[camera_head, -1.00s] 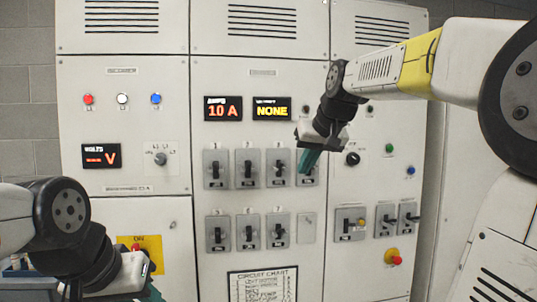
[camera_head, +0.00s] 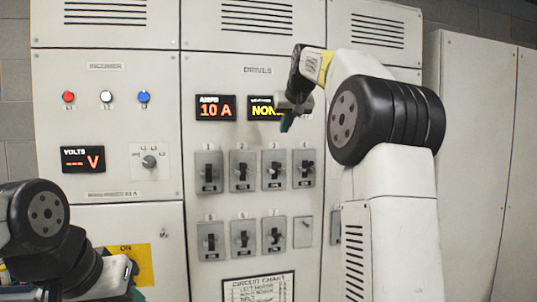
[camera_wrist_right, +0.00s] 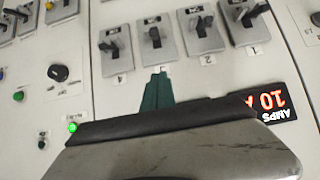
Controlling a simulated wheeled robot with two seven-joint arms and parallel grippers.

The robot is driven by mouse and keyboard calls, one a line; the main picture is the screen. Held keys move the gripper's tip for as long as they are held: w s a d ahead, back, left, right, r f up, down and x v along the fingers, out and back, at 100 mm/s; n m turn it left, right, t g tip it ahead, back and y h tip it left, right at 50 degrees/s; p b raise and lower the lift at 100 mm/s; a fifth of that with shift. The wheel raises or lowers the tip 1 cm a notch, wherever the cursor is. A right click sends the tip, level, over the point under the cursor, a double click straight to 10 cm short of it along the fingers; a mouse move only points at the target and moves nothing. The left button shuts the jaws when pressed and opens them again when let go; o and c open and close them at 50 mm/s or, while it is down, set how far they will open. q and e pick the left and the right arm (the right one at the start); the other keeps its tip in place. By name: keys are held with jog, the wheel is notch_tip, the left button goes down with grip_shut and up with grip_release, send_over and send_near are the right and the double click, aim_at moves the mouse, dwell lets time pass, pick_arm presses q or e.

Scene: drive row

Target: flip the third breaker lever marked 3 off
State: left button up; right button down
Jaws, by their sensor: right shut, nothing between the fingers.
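Breaker 3 (camera_head: 274,170) is a grey plate with a dark lever, third in the upper breaker row. It also shows upside down in the right wrist view (camera_wrist_right: 156,40), between breaker 4 (camera_wrist_right: 113,47) and breaker 2 (camera_wrist_right: 200,29). I cannot tell its lever's position for certain. My right gripper (camera_head: 286,124) is shut and empty, its green fingertips above breakers 3 and 4 in the head view. In the right wrist view the fingertips (camera_wrist_right: 157,76) point toward breaker 3 and cover part of its label area. My left gripper (camera_head: 132,276) is at lower left, its fingers mostly hidden.
Breaker 1 (camera_head: 208,172) stands left of breaker 2. A lower breaker row (camera_head: 242,237) and a circuit chart (camera_head: 258,288) are below. The amps display (camera_head: 215,108) reads 10 A. My right arm covers the right part of the panel.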

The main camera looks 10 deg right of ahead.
send_over(281, 165)
jog(key=w, duration=0.1)
jog(key=f, duration=0.6)
jog(key=shift+w+a+f, duration=0.2)
jog(key=shift+a+f, duration=0.05)
jog(key=shift+a, duration=0.05)
jog(key=shift+s+f, duration=0.5)
jog(key=shift+f, duration=0.3)
jog(key=shift+s+f, duration=0.2)
jog(key=shift+f, duration=0.3)
jog(key=shift+s+f, duration=0.2)
jog(key=shift+f, duration=0.25)
jog(key=shift+s+d+f+t, duration=0.1)
jog(key=shift+s+f+t, duration=0.3)
jog(key=shift+f+t, duration=0.3)
jog(key=shift+s+f+t, duration=0.4)
jog(key=shift+f+t, duration=0.1)
jog(key=shift+t, duration=0.3)
jog(key=shift+f, duration=0.1)
jog(key=shift+s+f, duration=0.2)
jog(key=shift+f, duration=0.25)
jog(key=shift+r, duration=0.2)
